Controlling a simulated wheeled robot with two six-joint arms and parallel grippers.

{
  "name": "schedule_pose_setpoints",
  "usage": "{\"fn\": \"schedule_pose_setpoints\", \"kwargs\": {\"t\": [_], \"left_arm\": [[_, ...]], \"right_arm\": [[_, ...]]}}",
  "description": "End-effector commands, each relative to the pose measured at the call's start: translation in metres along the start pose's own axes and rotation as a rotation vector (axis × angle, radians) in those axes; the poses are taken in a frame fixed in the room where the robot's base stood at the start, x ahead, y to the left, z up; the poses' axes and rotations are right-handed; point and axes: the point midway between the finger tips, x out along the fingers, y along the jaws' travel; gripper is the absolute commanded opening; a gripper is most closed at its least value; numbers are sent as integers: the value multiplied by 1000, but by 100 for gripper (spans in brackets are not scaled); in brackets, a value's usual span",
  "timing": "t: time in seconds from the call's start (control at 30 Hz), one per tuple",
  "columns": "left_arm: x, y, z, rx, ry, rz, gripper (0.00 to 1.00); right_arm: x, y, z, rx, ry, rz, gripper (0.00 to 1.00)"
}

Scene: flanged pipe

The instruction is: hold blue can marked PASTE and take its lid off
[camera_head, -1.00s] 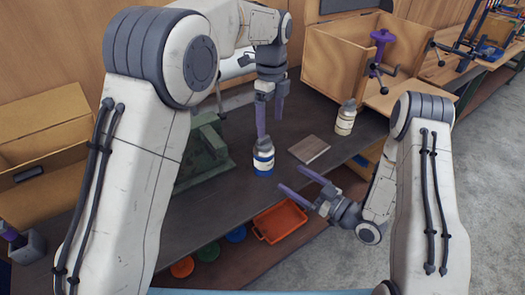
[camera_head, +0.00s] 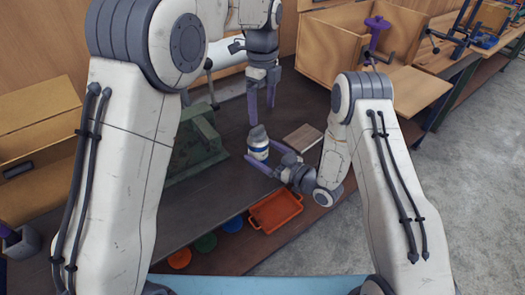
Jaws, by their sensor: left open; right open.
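A white can with blue bands (camera_head: 258,150) stands upright on the dark bench, with a grey lid (camera_head: 258,132) on top. Its marking is too small to read. My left gripper (camera_head: 261,115) points down from above, open, with its purple fingertips just over the lid. My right gripper (camera_head: 260,150) comes in low from the right, open, with one purple finger on either side of the can's lower body. I cannot tell whether its fingers touch the can.
A flat brown board (camera_head: 302,138) lies right of the can. A green machine (camera_head: 197,140) stands to its left. An orange tray (camera_head: 276,211) and several coloured round pieces sit below the bench's front edge. A wooden crate (camera_head: 328,50) stands behind.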

Motion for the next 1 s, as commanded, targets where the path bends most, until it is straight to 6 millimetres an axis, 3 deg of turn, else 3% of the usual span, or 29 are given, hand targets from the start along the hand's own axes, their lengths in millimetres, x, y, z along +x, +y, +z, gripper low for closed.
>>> {"fn": "schedule_pose_setpoints", "kwargs": {"t": [0.07,0.33,0.4,0.43,0.53,0.8,1.0], "left_arm": [[0,0,-1,1,0,0,92],[0,-1,-1,2,0,0,92],[0,-1,-1,2,0,0,92],[0,-1,-1,3,0,0,99],[-5,-2,0,36,0,-2,99],[-38,-4,11,288,-1,-2,99],[-27,-3,12,333,1,3,99]], "right_arm": [[-1,0,0,0,0,1,100],[-2,1,0,0,0,2,1],[-2,1,0,0,0,2,0],[-2,1,0,0,0,2,0],[-2,1,0,0,-1,2,0],[-2,1,0,0,-1,2,0],[-2,1,0,0,-1,2,0]]}}
